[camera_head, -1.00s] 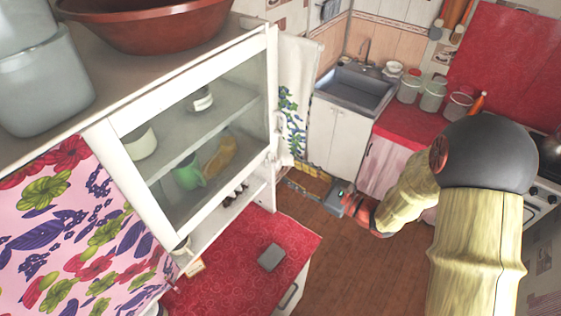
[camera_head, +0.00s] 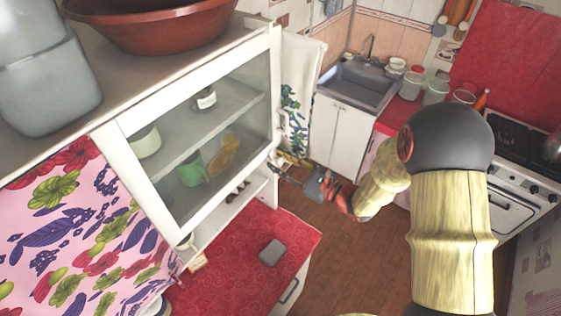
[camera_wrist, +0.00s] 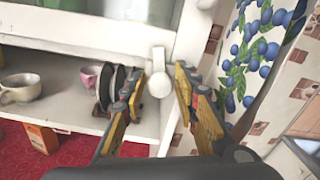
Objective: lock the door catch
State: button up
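The door catch (camera_wrist: 159,80) is a small white turning piece with a rounded knob at the lower end, on the white frame of the glass-fronted cabinet (camera_head: 190,75). In the wrist view its knob hangs down between my fingers. My gripper (camera_wrist: 157,72) is open, with one yellow-and-black finger on each side of the catch and gaps showing. Whether either fingertip touches it I cannot tell. In the head view my gripper (camera_head: 277,170) is at the cabinet's right edge, where the catch is too small to make out.
An open shelf below the glass holds a cup (camera_wrist: 20,88), a pink mug (camera_wrist: 90,76) and upright dark plates (camera_wrist: 112,88). A floral towel (camera_head: 297,100) hangs right of the cabinet. A red counter (camera_head: 235,250) lies below. The floor (camera_head: 345,245) to the right is clear.

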jog(key=c, duration=0.6)
grip_shut()
jog(key=shift+m+p, duration=0.35)
jog(key=shift+m, duration=1.15)
jog(key=o, duration=0.9)
grip_release()
